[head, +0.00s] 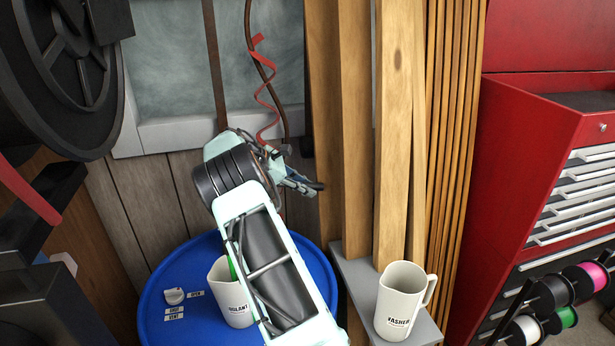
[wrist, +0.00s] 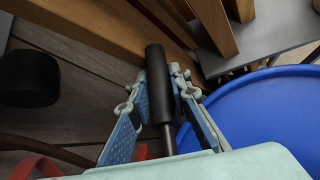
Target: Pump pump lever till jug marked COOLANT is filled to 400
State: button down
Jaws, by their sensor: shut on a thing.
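The white jug marked COOLANT (head: 236,312) stands upright on the blue drum top (head: 150,325) in the head view. My arm covers its right side. A green strip shows at its mouth; no level can be read. My gripper (wrist: 162,88) is shut on the pump lever (wrist: 157,65), a black round grip on a thinner dark rod, in the wrist view. The grip lies between the two blue finger pads. In the head view my gripper (head: 300,182) is above and behind the jug, and the lever is hard to make out there.
A second jug, marked WASHER (head: 398,302), stands on a grey stand (head: 352,270) at right. Timber planks (head: 355,120) rise behind. A red tool cabinet (head: 525,150) is far right.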

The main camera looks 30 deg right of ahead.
jog(key=shift+a+f, duration=0.15)
jog(key=shift+f, duration=0.35)
jog(key=c, duration=1.8)
grip_release()
jog(key=shift+o, duration=0.2)
jog(key=shift+r, duration=0.1)
jog(key=v, duration=1.2)
jog(key=shift+r, duration=0.15)
